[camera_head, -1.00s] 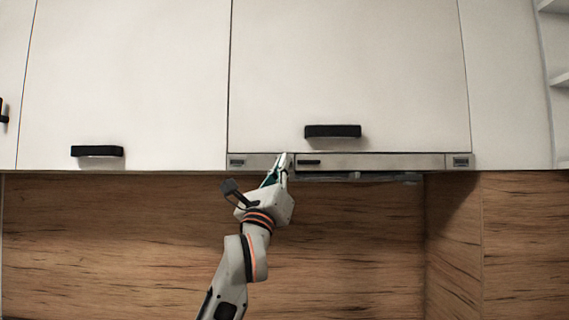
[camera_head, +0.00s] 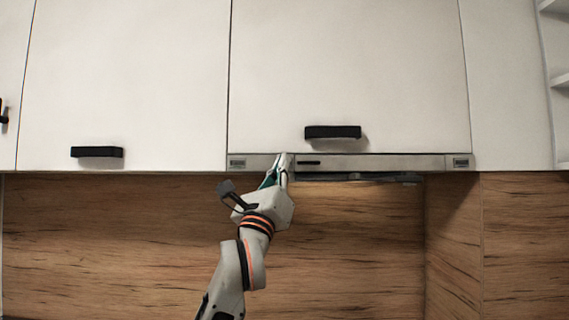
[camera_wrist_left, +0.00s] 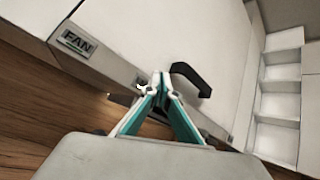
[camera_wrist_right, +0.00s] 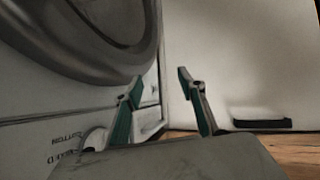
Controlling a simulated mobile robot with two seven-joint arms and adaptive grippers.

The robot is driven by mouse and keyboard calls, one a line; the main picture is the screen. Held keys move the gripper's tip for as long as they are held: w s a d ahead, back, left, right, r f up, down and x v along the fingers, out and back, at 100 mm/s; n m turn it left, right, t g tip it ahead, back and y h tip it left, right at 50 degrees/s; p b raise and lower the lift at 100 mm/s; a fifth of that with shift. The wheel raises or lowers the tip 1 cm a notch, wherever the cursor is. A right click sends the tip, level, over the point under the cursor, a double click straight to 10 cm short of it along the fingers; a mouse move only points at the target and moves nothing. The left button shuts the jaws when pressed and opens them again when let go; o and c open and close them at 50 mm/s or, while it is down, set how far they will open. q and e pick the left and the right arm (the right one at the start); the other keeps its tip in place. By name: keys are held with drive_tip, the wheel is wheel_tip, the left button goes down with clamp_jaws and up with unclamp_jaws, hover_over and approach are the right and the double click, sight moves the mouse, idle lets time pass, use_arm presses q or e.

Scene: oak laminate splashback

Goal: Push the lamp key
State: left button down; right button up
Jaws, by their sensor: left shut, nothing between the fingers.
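The hood's front strip (camera_head: 385,162) runs under the wall cabinet. My left gripper (camera_head: 286,157) is shut and empty, its fingertips at this strip, left of a short dark slot (camera_head: 309,162). The left wrist view also shows the shut fingertips (camera_wrist_left: 160,80) against or very near the strip; exact contact cannot be told. A key marked FAN (camera_wrist_left: 76,42) sits at the strip's left end, also in the head view (camera_head: 237,163). A similar key (camera_head: 461,162) at the right end has no readable label. My right gripper (camera_wrist_right: 157,80) is open and empty.
Black handles stick out from the cabinet doors above the strip (camera_head: 332,132) and at left (camera_head: 97,152). The wooden splashback (camera_head: 120,240) lies below. A front-loading appliance (camera_wrist_right: 90,40) is close to my right gripper.

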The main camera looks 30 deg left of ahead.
use_arm(q)
drive_tip(key=shift+s+d+p, duration=0.25)
drive_tip(key=shift+s+d, duration=0.35)
drive_tip(key=shift+s, duration=0.4)
drive_tip(key=shift+s+d+p, duration=0.2)
drive_tip(key=shift+s+d, duration=0.4)
drive_tip(key=shift+s, duration=0.35)
